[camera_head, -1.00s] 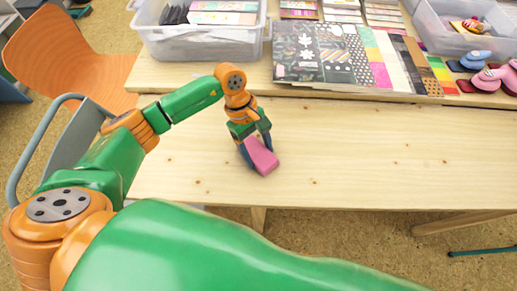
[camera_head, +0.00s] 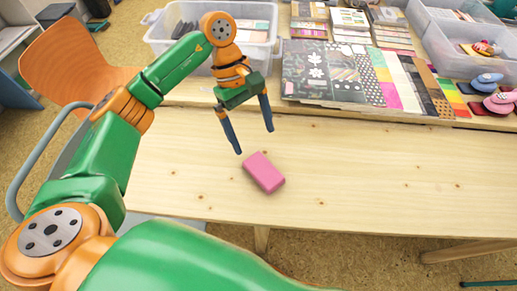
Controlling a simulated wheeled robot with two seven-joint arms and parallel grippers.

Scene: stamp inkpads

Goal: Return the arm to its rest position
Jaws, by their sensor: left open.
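My left arm comes in from the left, and its left gripper (camera_head: 254,142) is open and empty above the table. Its two blue fingers are spread and point down. A pink block (camera_head: 263,172) lies flat on the light wooden table (camera_head: 370,175), just below and slightly right of the nearer fingertip, apart from the gripper. My right gripper is not in view.
A clear plastic bin (camera_head: 180,45) stands behind the gripper. Patterned paper sheets (camera_head: 345,75) lie at the back middle. Blue (camera_head: 487,80) and pink (camera_head: 500,101) stamp-like items sit at the back right. An orange chair (camera_head: 70,58) stands at left. The table's middle and right are clear.

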